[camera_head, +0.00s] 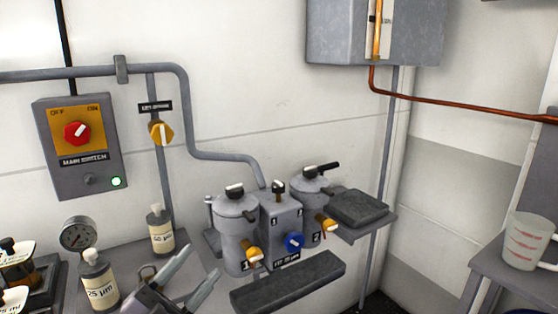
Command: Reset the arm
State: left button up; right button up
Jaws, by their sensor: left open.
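My left gripper (201,262) comes in at the bottom of the head view, left of centre. Its two grey fingers are spread apart and point up and to the right. I see nothing between them. The fingertips are in front of the grey twin-canister machine (282,232), just left of its lower part; I cannot tell how far apart they are in depth. My right gripper is not in view.
A main switch box (80,148) with a red knob and lit green lamp hangs on the left wall. Bottles (161,230) (98,280) and a gauge (79,234) stand near my left gripper. A dark tray (288,281) fronts the machine. A measuring cup (525,240) stands at right.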

pick_arm(q)
jog(key=s+a+f+n+g+y, duration=0.2)
jog(key=s+f+n+y, duration=0.2)
jog(key=f, duration=0.6)
jog(key=s+a+f+n+g+y, duration=0.2)
jog(key=s+f+n+y, duration=0.3)
jog(key=f, duration=0.6)
jog(key=s+a+f+n+g+y+p, duration=0.1)
jog(key=s+f+n+y, duration=0.3)
jog(key=s+f+n, duration=0.4)
notch_tip(320, 180, down, 2)
jog(key=shift+s+a+f+g+y, duration=0.2)
jog(key=shift+s+a+g+y, duration=0.2)
jog(key=shift+s+a+g, duration=0.45)
jog(key=shift+d, duration=0.1)
jog(key=shift+c, duration=1)
jog(key=shift+s, duration=0.1)
